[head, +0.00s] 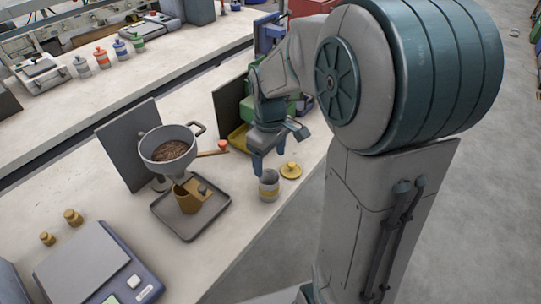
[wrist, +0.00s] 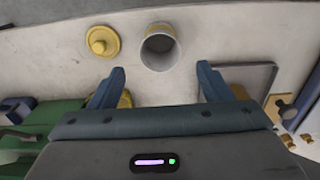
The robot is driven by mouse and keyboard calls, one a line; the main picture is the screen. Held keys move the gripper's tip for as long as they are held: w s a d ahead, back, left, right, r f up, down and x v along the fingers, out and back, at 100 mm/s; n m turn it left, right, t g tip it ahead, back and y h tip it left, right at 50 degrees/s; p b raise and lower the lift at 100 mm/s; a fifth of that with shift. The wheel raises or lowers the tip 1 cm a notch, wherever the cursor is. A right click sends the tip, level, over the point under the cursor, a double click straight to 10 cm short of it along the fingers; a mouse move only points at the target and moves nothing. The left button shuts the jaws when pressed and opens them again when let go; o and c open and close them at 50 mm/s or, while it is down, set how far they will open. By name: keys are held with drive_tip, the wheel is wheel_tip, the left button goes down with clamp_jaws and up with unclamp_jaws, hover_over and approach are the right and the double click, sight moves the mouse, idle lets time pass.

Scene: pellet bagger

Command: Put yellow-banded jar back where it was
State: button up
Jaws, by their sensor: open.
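The yellow-banded jar (head: 268,187) stands upright and open on the near bench, close to its front edge. Its yellow lid (head: 291,170) lies on the bench beside it, to the right. My gripper (head: 279,150) is open, above and behind the jar. In the wrist view the jar (wrist: 160,48) shows its open mouth, with a grey inside that looks empty. There it sits just beyond and between the fingertips (wrist: 161,70), apart from both. The lid (wrist: 102,41) is left of the jar in that view.
A hopper pan of brown pellets (head: 168,150) stands over a dark tray (head: 163,211) holding a tan container (head: 190,195). A scale (head: 95,270) and two brass weights (head: 73,217) are at lower left. Several capped jars (head: 120,49) line the far bench. Green and yellow bins (head: 240,137) lie behind my gripper.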

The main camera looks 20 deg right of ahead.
drive_tip(key=s+r+m+t, duration=0.1)
drive_tip(key=s+r+m, duration=0.1)
drive_tip(key=s, duration=0.5)
drive_tip(key=s+r+m+t, duration=0.2)
drive_tip(key=s+r+m, duration=0.1)
drive_tip(key=s+m, duration=0.2)
drive_tip(key=shift+s+r, duration=0.3)
drive_tip(key=shift+s, duration=0.75)
drive_tip(key=shift+a, duration=0.1)
